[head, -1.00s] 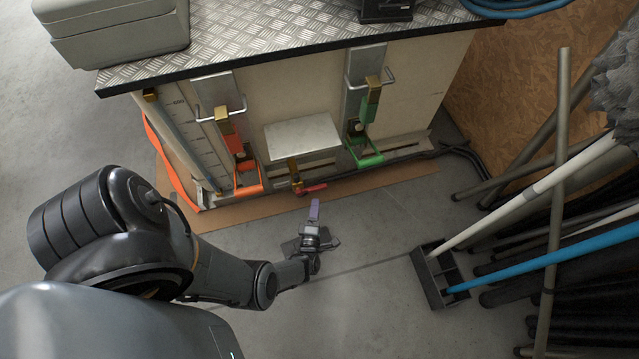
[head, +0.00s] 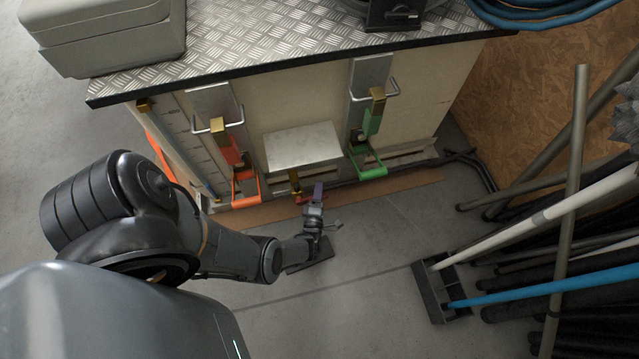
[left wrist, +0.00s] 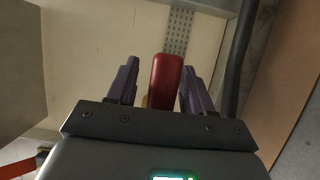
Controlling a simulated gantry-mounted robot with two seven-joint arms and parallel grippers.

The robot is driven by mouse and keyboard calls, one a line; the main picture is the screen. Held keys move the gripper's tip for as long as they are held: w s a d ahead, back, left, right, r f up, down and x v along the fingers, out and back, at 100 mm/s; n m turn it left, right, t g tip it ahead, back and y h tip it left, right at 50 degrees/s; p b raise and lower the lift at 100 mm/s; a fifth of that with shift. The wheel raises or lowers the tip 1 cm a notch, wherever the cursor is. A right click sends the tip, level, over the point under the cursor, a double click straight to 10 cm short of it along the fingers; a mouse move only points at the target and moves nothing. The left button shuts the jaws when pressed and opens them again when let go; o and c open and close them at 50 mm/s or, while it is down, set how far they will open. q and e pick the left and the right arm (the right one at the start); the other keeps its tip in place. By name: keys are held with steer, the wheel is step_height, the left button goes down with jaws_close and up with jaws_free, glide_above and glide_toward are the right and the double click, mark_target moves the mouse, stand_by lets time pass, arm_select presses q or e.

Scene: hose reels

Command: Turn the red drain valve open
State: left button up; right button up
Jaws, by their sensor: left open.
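The red drain valve handle (head: 304,199) sits low on the front of the cabinet, below a grey metal plate, with a brass body (head: 294,182) behind it. My left gripper (head: 318,190) is at the handle and partly hides it in the head view. In the left wrist view the red handle (left wrist: 165,82) lies between the two purple fingers of my left gripper (left wrist: 160,85). The fingers are open, with a visible gap on each side of the handle. My right gripper is not in view.
The grey plate (head: 302,147) juts out above. A broom (head: 440,290) and several poles stand at the right.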

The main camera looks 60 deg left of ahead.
arm_select(q)
steer(key=shift+s+d, duration=0.1)
steer(key=shift+d, duration=0.05)
steer(key=shift+c, duration=1)
jaws_close()
